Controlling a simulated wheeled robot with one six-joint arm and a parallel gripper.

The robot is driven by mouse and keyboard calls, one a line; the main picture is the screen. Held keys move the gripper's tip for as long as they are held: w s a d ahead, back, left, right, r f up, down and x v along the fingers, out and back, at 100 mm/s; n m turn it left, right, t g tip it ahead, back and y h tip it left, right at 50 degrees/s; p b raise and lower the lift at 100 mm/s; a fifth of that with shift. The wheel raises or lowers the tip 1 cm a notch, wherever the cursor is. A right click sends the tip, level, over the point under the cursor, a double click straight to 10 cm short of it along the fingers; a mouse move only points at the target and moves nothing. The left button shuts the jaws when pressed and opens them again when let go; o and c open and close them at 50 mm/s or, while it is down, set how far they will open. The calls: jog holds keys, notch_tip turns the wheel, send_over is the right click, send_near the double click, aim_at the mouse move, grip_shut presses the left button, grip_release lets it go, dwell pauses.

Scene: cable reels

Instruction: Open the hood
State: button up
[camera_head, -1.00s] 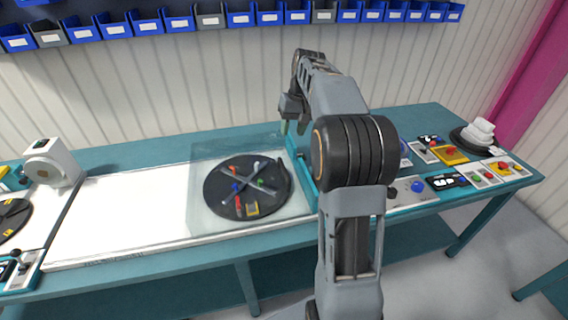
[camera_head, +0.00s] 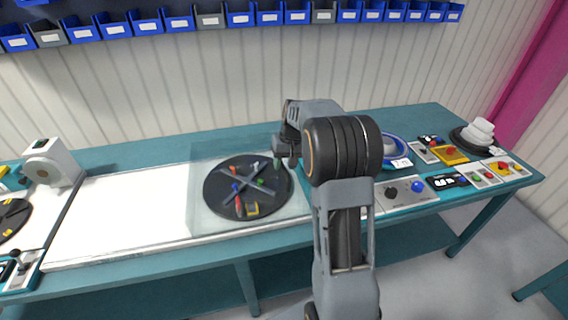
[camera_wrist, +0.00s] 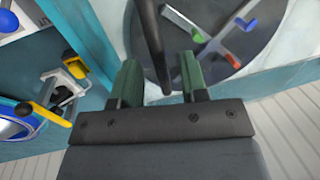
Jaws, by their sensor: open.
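The clear, see-through hood (camera_head: 203,160) stands over a dark round disc (camera_head: 218,187) on the white bench surface and looks closed. Its edges are faint. My gripper (camera_head: 285,160) is at the hood's right side, partly hidden by my own arm. In the wrist view my gripper (camera_wrist: 158,80) has its two green fingers apart. A dark bar (camera_wrist: 151,40), which looks like the hood's handle, runs into the gap between them. I cannot tell if it touches either finger. The disc (camera_wrist: 242,50) shows behind the bar, with colored levers on it.
Right of my arm are a blue ring-shaped reel (camera_head: 396,146), a control panel with a blue knob (camera_head: 417,186) and several small boxes. A white machine (camera_head: 50,163) stands at the left. Blue bins (camera_head: 240,19) line the wall. The white bench left of the hood is clear.

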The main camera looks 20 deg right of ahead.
jog(key=shift+f, duration=0.15)
grip_shut()
dwell(0.4)
